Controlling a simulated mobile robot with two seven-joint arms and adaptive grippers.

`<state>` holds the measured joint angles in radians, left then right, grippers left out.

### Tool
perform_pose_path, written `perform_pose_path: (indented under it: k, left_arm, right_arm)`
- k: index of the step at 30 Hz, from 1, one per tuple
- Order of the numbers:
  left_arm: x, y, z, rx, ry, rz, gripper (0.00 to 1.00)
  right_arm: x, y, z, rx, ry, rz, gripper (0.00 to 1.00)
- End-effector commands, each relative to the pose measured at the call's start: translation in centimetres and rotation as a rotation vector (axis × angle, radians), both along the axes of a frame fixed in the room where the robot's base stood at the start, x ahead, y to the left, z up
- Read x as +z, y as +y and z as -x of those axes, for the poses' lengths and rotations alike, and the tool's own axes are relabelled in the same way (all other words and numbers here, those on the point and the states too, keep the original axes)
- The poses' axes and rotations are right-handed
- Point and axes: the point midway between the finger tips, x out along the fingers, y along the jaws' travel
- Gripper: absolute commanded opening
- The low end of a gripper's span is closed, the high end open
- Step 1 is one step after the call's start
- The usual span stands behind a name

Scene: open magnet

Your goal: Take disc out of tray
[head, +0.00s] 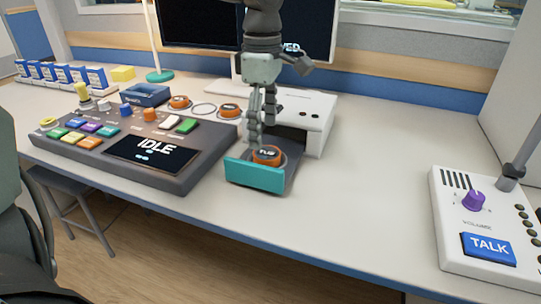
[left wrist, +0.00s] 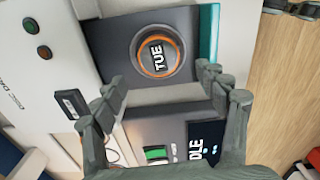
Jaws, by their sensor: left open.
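The disc (head: 267,154) is orange with a black centre marked TUE. It lies in the open tray (head: 254,175), which has a teal front and sticks out of a white machine (head: 308,117). My left gripper (head: 262,141) points down just above and behind the disc, partly in front of it. In the left wrist view the disc (left wrist: 157,52) shows whole, with the open, empty left fingers (left wrist: 160,88) apart below it in the picture. Contact with the disc does not show. A grey jointed part, seemingly of my right gripper (left wrist: 292,8), is cut off at that view's top right corner.
A dark console (head: 130,145) with coloured buttons and an IDLE screen stands close left of the tray. More orange discs (head: 230,111) lie behind the console. A white TALK panel (head: 485,230) stands far right. The desk (head: 365,185) between tray and panel is clear.

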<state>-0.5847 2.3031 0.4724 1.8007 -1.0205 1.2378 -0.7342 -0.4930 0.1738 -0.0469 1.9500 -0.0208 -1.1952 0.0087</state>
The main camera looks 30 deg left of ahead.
Motion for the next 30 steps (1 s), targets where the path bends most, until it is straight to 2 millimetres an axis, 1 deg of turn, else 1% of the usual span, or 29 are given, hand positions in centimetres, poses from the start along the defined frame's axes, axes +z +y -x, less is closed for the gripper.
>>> perform_pose_path:
  k: [6,9,12,18,20,30]
  left_arm:
    - [-3.1,-0.6,-0.1,0.000,0.003,0.002,0.73]
    - [-4.3,-0.6,-0.1,0.003,0.000,0.002,0.73]
    - [-4.9,-0.6,-0.2,0.003,-0.002,0.003,0.73]
    - [-4.9,-0.6,-0.2,0.003,-0.003,0.003,0.73]
    - [-4.9,-0.6,-0.2,0.003,-0.003,0.004,0.67]
    - [-4.9,-0.6,-0.2,0.003,-0.003,0.004,0.25]
  right_arm:
    - [-1.1,0.0,0.1,-0.001,0.007,-0.006,0.00]
    - [-1.4,0.0,0.2,-0.002,0.007,-0.008,0.00]
    - [-1.6,0.0,0.2,-0.002,0.008,-0.008,0.00]
    - [-1.6,0.0,0.2,-0.002,0.008,-0.008,0.00]
    - [-1.6,0.0,0.2,-0.003,0.008,-0.008,0.00]
    - [-1.6,0.0,0.2,-0.002,0.008,-0.009,0.00]
